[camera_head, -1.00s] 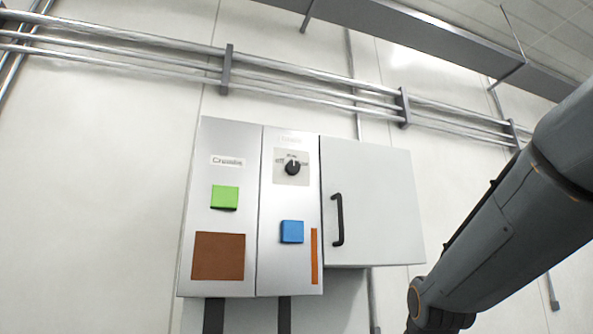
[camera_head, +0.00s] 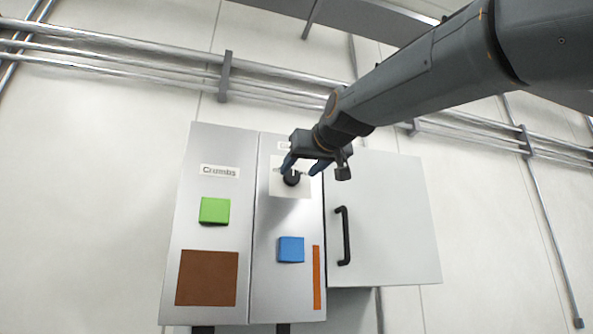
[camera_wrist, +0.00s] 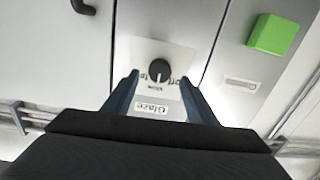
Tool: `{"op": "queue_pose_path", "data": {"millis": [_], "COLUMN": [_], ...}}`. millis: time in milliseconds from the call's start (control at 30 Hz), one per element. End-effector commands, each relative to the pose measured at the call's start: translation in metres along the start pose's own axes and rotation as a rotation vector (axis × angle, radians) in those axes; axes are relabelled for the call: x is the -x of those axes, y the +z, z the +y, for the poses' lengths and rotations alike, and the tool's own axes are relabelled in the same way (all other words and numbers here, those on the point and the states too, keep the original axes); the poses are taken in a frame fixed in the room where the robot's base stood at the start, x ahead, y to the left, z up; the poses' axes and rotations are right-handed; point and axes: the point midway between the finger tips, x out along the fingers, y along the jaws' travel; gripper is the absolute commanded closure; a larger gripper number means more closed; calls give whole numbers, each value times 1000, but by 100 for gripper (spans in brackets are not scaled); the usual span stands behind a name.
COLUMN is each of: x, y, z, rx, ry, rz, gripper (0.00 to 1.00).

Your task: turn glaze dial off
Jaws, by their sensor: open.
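The glaze dial is a round black knob (camera_head: 291,178) on a pale square plate (camera_head: 303,189) near the top of the middle panel. In the wrist view the knob (camera_wrist: 159,69) lies between and just beyond my fingertips, with a "Glaze" label (camera_wrist: 152,107) below it.
The left panel, labelled "Crumbs" (camera_head: 220,171), has a green button (camera_head: 214,210) and a brown plate (camera_head: 207,278). Below the dial are a blue button (camera_head: 291,249) and an orange strip (camera_head: 317,277). A grey door with a black handle (camera_head: 344,236) is at right.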

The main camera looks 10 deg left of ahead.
Motion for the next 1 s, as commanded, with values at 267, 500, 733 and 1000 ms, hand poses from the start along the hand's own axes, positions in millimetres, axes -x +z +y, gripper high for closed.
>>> {"op": "queue_pose_path", "data": {"millis": [267,500,733,1000], "x": [-35,-42,-42,-42], "y": [-1,0,0,0], "z": [1,2,2,2], "rx": [-1,-1,0,1], "ry": [2,3,3,3], "rz": [-1,0,-1,-1], "gripper": [48,48,61,89]}}
